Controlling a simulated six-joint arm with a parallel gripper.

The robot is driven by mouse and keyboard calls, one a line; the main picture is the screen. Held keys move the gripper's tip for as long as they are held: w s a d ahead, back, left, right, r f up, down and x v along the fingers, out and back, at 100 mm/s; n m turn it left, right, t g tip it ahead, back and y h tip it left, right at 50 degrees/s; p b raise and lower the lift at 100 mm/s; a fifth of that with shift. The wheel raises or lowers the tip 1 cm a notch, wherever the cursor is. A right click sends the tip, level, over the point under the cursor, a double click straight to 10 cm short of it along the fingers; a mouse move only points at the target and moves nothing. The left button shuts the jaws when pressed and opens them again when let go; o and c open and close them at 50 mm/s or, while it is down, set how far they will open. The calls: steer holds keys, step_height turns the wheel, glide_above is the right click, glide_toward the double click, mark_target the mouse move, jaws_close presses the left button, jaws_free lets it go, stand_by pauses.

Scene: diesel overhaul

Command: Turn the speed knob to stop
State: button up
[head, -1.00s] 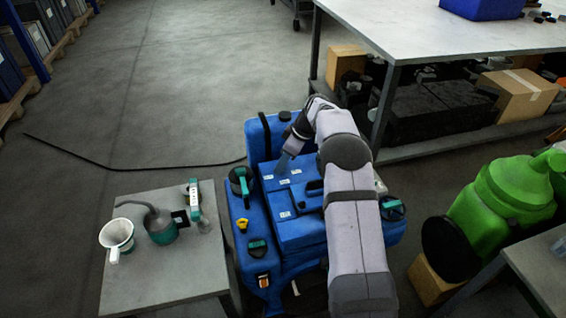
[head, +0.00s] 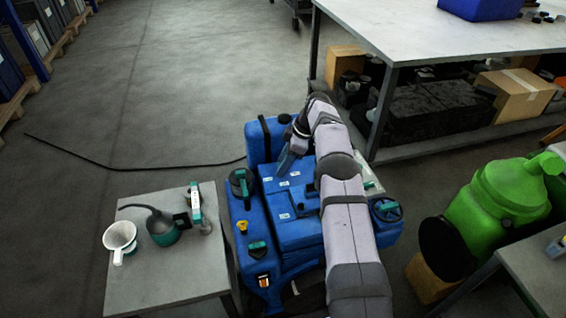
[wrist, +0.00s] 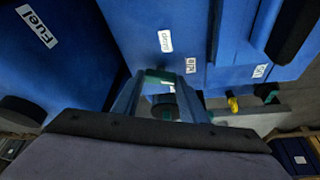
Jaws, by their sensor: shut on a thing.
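The blue engine unit (head: 290,200) stands mid-picture in the head view, with small white labels on its top. My gripper (head: 283,168) reaches down to the unit's far left part, and the knob there is hidden in this view. In the wrist view my gripper (wrist: 158,88) has its two fingers closed around a small knob (wrist: 157,76), dark with teal. I take it to be the speed knob. White labels (wrist: 166,41) sit on the blue face beyond it. The labels near the knob are too small to read surely, so I cannot tell the knob's setting.
A blue tank marked Fuel (wrist: 60,60) lies close on the left in the wrist view. A grey side table (head: 185,275) holds a white funnel (head: 120,237) and an oil can (head: 163,232). A green machine (head: 500,205) stands right, and a large workbench (head: 450,40) behind.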

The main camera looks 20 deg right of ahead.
steer(key=o, duration=1)
steer(key=shift+o, duration=0.2)
steer(key=v, duration=0.7)
steer(key=shift+s+r, duration=0.1)
steer(key=shift+r, duration=0.05)
